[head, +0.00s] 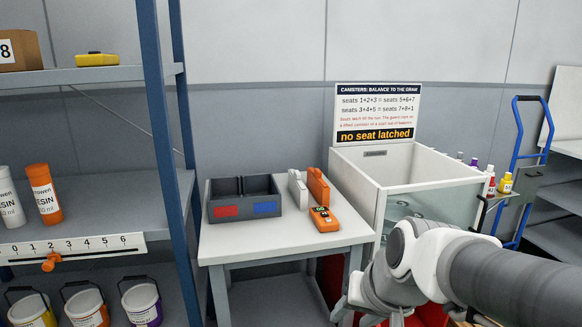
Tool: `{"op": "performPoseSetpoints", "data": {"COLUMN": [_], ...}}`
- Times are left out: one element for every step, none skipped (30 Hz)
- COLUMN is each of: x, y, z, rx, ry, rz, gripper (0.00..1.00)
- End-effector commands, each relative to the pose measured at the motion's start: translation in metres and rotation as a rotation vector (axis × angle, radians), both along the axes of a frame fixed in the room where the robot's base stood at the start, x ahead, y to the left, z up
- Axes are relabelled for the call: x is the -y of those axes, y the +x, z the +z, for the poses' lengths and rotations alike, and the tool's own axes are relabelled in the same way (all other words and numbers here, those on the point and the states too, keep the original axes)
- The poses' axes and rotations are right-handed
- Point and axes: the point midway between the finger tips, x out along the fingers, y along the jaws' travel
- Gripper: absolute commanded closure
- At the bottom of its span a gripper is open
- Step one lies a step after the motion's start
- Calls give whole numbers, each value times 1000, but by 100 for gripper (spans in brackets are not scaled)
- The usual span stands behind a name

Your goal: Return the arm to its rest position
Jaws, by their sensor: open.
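My arm reaches in from the right edge of the head view, with a dark forearm and pale grey joints. It bends downward at the lower right, in front of the white open-topped bin (358,191). My gripper cannot be made out; the end of the arm runs down towards the bottom edge of the picture. No object is seen held by the arm.
A small table (285,244) bears a dark two-part tray (246,211), an orange handheld device (324,219) and upright white and orange pieces. A blue-post shelf (163,100) stands left. A sign (377,113) reads "no seat latched". A blue hand truck (517,150) stands right.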

Motion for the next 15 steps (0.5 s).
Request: {"op": "performPoseSetpoints", "data": {"x": [4,7,11,13,16,20,23,26,30,33,37,41,44,43,43], "y": [-10,-16,-24,-31,-37,-45,-51,-57,-66,-72,-78,-86,-92,-89,-89], "z": [7,10,14,17,19,22,25,26,29,31,32,34,36,54,63], "rx": [14,17,23,25,29,34,36,39,43,46,47,50,51,46,44], "ry": [-23,-38,-58,-74,-89,-111,-128,-145,-168,-184,-201,-223,-240,-235,-233], "rz": [16,28,41,51,59,71,79,87,96,102,107,113,118,118,118], "gripper": [53,53,53,53,53,53,53,53,53,53,53,53,53,53,53]}}
